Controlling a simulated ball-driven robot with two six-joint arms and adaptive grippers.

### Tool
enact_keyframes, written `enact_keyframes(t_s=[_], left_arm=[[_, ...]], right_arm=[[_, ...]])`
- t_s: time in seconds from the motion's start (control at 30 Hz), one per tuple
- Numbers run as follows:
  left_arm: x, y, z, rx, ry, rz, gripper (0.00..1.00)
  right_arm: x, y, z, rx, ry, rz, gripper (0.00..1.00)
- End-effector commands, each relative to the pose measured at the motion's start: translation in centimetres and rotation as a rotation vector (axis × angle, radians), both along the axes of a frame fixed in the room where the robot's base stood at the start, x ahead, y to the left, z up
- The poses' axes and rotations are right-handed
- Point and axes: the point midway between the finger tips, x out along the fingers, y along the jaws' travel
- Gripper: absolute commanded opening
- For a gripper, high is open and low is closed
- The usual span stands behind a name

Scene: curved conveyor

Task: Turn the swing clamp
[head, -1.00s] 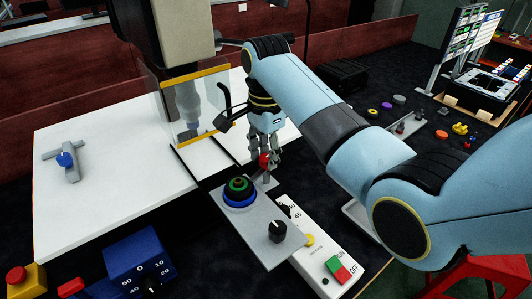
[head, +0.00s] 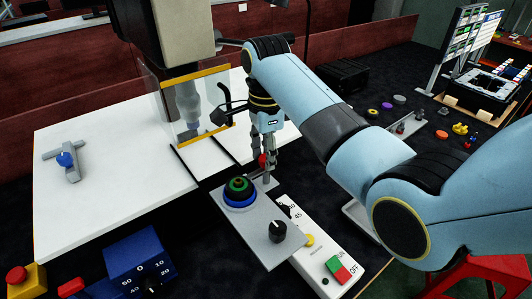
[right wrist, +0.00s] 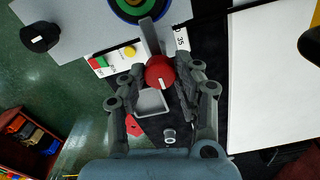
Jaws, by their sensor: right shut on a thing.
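The swing clamp shows a red knob (head: 263,160) and a grey arm at the far right corner of the grey plate (head: 248,222). In the right wrist view the red knob (right wrist: 160,72) has a white line, and the clamp's grey arm (right wrist: 150,37) points up toward the ringed stack. My right gripper (head: 266,163) points down over the clamp, shut on it. In the right wrist view its fingers (right wrist: 166,78) lie on either side of the red knob. The exact contact is partly hidden. My left gripper is not in view.
A green, black and blue ringed stack (head: 239,190) and a black knob (head: 277,231) stand on the plate. A switch panel (head: 318,242) lies close at the right. A white table (head: 110,210) and a clear-shielded machine (head: 188,105) stand to the left.

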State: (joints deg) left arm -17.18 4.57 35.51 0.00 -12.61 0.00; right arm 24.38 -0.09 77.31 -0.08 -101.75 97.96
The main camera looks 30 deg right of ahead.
Motion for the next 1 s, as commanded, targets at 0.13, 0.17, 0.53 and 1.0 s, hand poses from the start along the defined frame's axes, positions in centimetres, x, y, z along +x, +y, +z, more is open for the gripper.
enact_keyframes(t_s=[0.13, 0.17, 0.53, 1.0], left_arm=[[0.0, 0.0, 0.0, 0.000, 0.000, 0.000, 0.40], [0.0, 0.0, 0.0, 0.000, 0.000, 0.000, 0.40], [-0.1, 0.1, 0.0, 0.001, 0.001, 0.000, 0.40], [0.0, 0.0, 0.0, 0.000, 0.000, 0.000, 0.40]], right_arm=[[0.0, 0.0, 0.0, 0.000, -0.001, -0.001, 0.46], [0.0, 0.0, 0.0, 0.000, -0.001, 0.000, 0.50], [0.1, 0.0, 0.6, 0.000, -0.002, 0.000, 0.55], [0.1, 0.0, 7.3, 0.000, -0.002, 0.000, 0.55]])
